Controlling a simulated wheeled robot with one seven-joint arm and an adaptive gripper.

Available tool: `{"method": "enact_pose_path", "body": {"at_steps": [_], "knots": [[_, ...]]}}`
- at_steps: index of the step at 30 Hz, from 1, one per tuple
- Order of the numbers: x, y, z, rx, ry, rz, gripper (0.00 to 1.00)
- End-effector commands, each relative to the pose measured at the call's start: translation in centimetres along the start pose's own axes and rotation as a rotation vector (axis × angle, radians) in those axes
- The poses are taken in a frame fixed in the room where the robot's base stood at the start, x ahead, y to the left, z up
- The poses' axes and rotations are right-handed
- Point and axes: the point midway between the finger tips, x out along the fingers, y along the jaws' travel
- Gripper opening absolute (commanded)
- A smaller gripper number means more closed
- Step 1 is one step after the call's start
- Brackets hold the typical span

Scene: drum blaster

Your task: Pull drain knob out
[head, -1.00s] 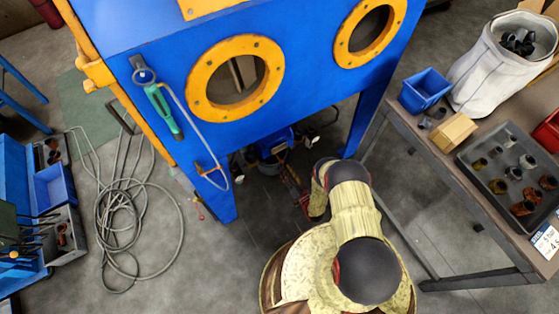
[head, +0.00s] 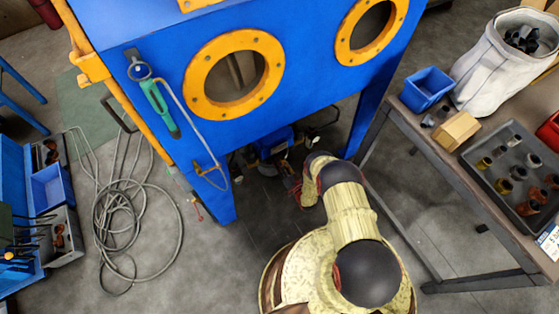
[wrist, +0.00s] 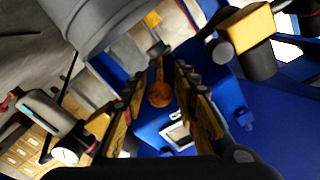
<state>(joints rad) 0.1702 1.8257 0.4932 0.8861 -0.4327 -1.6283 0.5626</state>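In the wrist view, an orange-brown round knob (wrist: 159,95) on a stem shows between the fingers of my gripper (wrist: 157,76); it looks like the drain knob, though I cannot be sure. The two fingers stand apart on either side of it, and I see no contact. How far the knob lies beyond the fingertips is hard to tell. In the head view, my gripper (head: 297,188) reaches low beneath the blue blasting cabinet (head: 290,95), partly hidden by my arm. The drain knob cannot be made out there.
In the wrist view, a grey cylindrical body (wrist: 105,22) and a yellow block-shaped part (wrist: 247,29) sit close around the gripper. In the head view, a cabinet leg (head: 212,190) stands left, a workbench (head: 440,150) right, and a coiled hose (head: 135,230) lies on the floor.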

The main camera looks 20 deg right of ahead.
Motion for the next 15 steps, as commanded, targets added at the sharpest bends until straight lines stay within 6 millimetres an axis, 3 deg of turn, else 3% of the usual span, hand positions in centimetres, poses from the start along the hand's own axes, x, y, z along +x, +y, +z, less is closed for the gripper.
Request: {"method": "enact_pose_path", "body": {"at_steps": [15], "knots": [[-0.01, -0.01, 0.00, 0.000, 0.000, 0.000, 0.00]]}}
